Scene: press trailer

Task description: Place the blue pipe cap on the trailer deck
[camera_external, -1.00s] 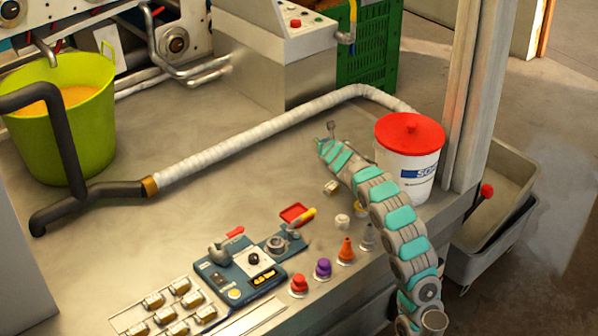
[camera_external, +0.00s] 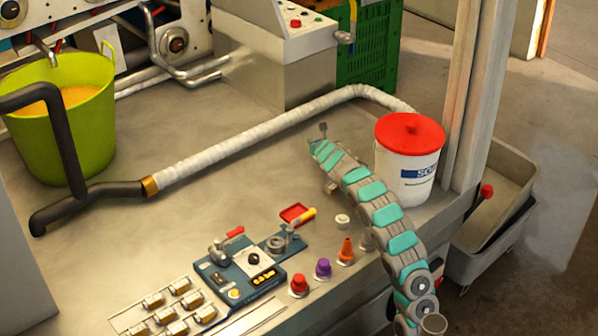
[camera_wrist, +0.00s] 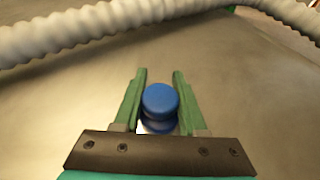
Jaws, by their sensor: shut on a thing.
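The blue pipe cap (camera_wrist: 160,98) sits between the two green fingers of my gripper (camera_wrist: 160,78) in the wrist view, with a little white showing beneath it. The fingers are shut on its sides. The grey trailer deck (camera_wrist: 227,60) lies behind and below the cap; whether the cap touches it I cannot tell. In the external view my arm reaches over the deck (camera_external: 200,215), its end left of the white bucket. The cap and fingertips cannot be made out there.
A white corrugated hose (camera_external: 240,143) crosses the deck beyond my arm. A red-lidded white bucket (camera_external: 405,165) stands close on the right. Red (camera_external: 299,284), purple (camera_external: 323,268) and orange (camera_external: 346,251) pieces and a blue tool panel (camera_external: 240,272) stand near the front edge.

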